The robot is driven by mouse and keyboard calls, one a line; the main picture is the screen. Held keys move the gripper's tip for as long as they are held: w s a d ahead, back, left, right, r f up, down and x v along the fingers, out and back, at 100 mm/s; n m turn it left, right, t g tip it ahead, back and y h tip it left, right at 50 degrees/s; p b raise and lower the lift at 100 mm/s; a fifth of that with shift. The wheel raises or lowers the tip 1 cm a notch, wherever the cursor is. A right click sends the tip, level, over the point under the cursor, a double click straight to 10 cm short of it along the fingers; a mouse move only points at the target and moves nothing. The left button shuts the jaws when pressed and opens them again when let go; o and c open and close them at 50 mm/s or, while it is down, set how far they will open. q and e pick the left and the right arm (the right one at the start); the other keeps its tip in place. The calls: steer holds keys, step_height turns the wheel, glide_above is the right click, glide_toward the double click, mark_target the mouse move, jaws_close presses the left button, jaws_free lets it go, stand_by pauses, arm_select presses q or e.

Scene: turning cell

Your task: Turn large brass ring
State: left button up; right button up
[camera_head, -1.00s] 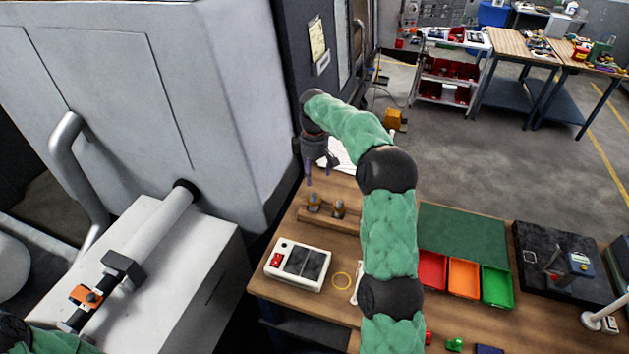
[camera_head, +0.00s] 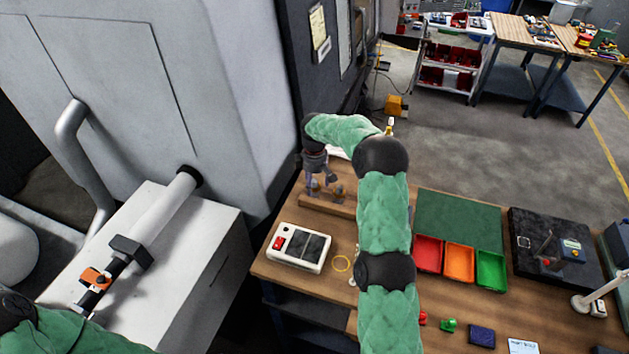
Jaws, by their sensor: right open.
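My right gripper (camera_head: 322,183) is open and points down over the wooden holder (camera_head: 330,204) at the back left of the bench. Its fingers are close to the small brass-and-grey parts (camera_head: 338,190) that stand on the holder. I cannot tell whether they touch, and which part is the large brass ring is too small to tell. A thin yellow ring outline (camera_head: 342,271) lies flat on the bench in front of the holder.
A white box with dark panels and a red switch (camera_head: 278,243) stands at the bench's front left. Red, orange and green trays (camera_head: 459,277) and a green mat (camera_head: 458,218) lie right of my right arm. The grey machine (camera_head: 215,90) rises at the left.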

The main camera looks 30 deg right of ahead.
steer(key=c, duration=1.2)
steer(key=shift+o, duration=0.2)
steer(key=shift+m+b, duration=0.7)
steer(key=shift+b, duration=0.1)
steer(key=shift+f+m+b, duration=0.1)
steer(key=shift+m+b, duration=0.7)
steer(key=shift+m, duration=0.4)
steer(key=shift+m+b, duration=1)
steer(key=shift+m, duration=0.9)
steer(key=shift+r, duration=0.2)
